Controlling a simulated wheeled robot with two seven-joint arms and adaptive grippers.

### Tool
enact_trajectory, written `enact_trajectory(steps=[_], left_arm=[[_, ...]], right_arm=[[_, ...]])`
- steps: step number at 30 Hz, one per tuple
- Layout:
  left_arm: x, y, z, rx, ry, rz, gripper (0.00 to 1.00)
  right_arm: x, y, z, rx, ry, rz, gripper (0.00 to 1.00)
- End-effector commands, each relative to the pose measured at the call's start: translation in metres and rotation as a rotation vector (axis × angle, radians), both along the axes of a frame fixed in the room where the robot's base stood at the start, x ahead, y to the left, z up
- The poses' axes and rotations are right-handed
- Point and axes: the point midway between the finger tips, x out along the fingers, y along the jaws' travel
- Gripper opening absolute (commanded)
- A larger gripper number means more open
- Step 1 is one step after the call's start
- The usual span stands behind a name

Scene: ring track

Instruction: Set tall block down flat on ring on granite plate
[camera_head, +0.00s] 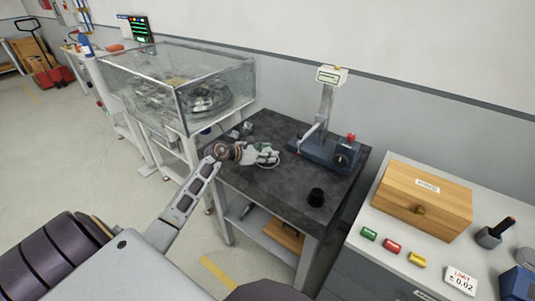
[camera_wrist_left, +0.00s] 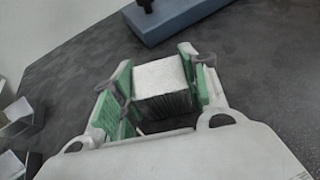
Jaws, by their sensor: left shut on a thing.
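My left gripper (camera_head: 265,152) reaches in from the left over the dark granite plate (camera_head: 275,187). In the left wrist view its green-padded fingers (camera_wrist_left: 157,88) are shut on the tall block (camera_wrist_left: 160,76), a grey metal block with a bright, flat end face. The gripper hides most of the block in the head view. A thin pale ring (camera_head: 267,165) shows partly beneath the fingers on the plate. The frames do not show clearly whether the block touches it. My right gripper is not in view.
Small metal blocks (camera_head: 235,133) lie at the plate's left; they also show in the left wrist view (camera_wrist_left: 20,118). A blue-based gauge stand (camera_head: 325,150) stands behind right. A black cylinder (camera_head: 316,197) stands near the right edge. The plate's front middle is clear.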

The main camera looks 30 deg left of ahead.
Motion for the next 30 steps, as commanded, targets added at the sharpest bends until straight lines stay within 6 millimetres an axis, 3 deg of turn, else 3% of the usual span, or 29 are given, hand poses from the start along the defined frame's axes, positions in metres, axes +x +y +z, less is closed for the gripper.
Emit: enact_trajectory(steps=[11,12,17,30], left_arm=[[0.0005,0.0005,-0.0004,0.001,-0.004,0.0,0.0],[0.0,0.0002,-0.0024,0.001,0.0,0.0,0.47],[0.0,0.0001,-0.002,0.001,0.0,0.0,0.66],[0.0,0.0001,-0.0003,0.001,0.0,0.0,0.66]], right_arm=[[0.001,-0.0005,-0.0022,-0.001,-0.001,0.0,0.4],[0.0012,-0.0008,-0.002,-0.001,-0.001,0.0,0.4],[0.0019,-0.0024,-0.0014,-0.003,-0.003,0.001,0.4],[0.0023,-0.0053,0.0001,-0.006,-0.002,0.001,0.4]])
